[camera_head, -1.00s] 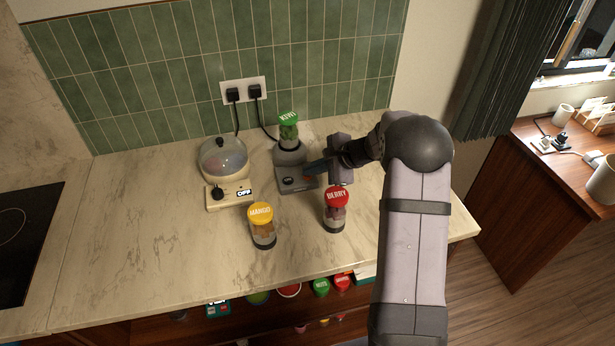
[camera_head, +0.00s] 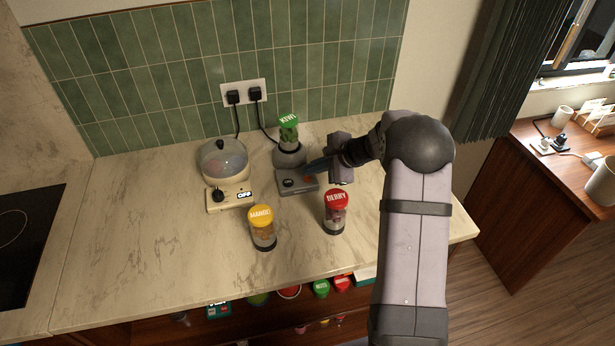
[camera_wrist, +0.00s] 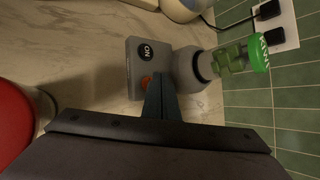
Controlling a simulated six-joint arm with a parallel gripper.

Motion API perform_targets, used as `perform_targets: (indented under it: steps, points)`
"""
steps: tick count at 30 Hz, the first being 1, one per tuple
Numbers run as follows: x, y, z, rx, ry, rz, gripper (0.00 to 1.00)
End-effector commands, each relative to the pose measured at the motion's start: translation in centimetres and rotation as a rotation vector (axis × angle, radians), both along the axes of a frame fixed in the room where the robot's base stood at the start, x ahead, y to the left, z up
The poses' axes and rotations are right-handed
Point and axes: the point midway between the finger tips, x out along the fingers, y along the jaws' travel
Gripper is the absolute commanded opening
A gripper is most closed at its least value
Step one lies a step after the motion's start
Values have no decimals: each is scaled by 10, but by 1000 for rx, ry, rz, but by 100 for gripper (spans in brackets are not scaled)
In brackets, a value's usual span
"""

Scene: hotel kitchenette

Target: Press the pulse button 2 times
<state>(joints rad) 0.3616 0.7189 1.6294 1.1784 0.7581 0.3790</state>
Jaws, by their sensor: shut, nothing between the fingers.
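The blender base (camera_head: 310,190) stands on the counter with a green-lidded KIWI cup (camera_head: 288,133) upright on it. Its front panel has a dark round knob (camera_head: 288,183), marked ON in the wrist view (camera_wrist: 147,52). Beside the knob is an orange-red button (camera_wrist: 145,82), partly hidden by my fingers in the wrist view. No label on this button is readable. My gripper (camera_head: 312,165) is shut and empty, its tips close to the button. It also shows in the wrist view (camera_wrist: 160,80). The tips look slightly above the panel, but I cannot tell the exact gap.
A cream appliance (camera_head: 228,188) with a clear dome and an OFF display stands left of the blender. A yellow-lidded MANGO cup (camera_head: 262,228) and a red-lidded BERRY cup (camera_head: 335,212) stand in front. The wall outlet (camera_head: 244,92) has cords behind.

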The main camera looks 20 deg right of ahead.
Motion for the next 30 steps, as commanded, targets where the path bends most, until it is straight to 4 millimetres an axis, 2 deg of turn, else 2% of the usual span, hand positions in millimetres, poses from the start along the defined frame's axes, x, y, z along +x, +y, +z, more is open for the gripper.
perform_targets:
  steps: [14, 30]
  points:
    - [0, 0, 6, 0, -1, 0, 0]
    - [0, 0, 50, 0, -1, 0, 0]
